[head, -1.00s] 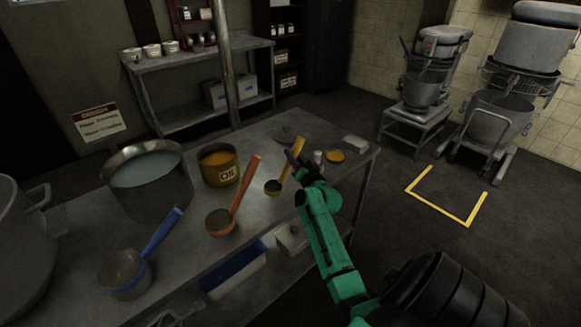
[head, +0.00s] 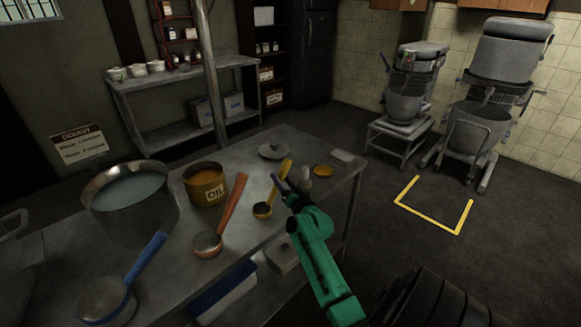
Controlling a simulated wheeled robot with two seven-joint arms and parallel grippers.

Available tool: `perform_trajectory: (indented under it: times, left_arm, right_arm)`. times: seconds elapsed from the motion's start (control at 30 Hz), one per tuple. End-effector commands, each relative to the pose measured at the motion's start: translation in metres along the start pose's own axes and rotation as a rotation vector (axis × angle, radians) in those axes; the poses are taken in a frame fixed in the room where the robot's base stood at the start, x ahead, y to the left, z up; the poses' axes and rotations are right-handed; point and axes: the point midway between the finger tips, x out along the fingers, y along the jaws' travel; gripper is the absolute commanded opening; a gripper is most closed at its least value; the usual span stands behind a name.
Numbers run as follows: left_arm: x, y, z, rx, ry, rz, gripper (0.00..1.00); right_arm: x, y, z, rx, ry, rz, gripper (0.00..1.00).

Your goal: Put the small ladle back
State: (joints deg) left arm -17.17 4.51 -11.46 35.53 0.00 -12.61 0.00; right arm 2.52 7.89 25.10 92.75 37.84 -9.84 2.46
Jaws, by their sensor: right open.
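The small ladle has a yellow handle (head: 286,167) and a dark bowl (head: 262,210). It stands tilted on the metal table (head: 330,204), its handle pointing up and away to the right. My right gripper (head: 289,178) is open at the handle, to the right of the bowl. The fingers overlap the handle in the picture; I cannot tell whether they touch it. A larger ladle with an orange-red handle (head: 234,203) and one with a blue handle (head: 146,256) lie to the left. My left gripper is not in view.
A grey lid (head: 272,151), a yellow-orange dish (head: 322,171) and a pale block (head: 342,156) lie at the table's far end.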

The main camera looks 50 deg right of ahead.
Motion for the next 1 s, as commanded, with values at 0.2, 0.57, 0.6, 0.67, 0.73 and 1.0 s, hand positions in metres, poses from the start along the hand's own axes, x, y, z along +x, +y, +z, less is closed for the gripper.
perform_trajectory:
  times: [0.2, 0.57, 0.6, 0.67, 0.73, 1.0]
  left_arm:
    - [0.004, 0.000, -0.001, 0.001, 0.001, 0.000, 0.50]
    - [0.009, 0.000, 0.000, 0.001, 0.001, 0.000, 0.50]
    - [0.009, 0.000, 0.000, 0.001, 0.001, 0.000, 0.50]
    - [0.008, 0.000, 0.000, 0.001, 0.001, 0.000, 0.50]
    - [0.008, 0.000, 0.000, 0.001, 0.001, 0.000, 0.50]
    - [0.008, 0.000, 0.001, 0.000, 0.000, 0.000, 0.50]
  right_arm:
    - [-0.057, 0.002, 0.002, -0.001, -0.003, 0.003, 0.63]
    - [-0.104, 0.000, -0.001, -0.001, 0.000, 0.001, 0.63]
    - [-0.104, 0.000, -0.001, -0.001, 0.000, 0.001, 0.63]
    - [-0.104, 0.000, -0.001, -0.001, 0.000, 0.001, 0.63]
    - [-0.104, 0.000, -0.001, -0.001, 0.000, 0.001, 0.63]
    - [-0.103, 0.000, -0.001, 0.000, 0.000, 0.001, 0.63]
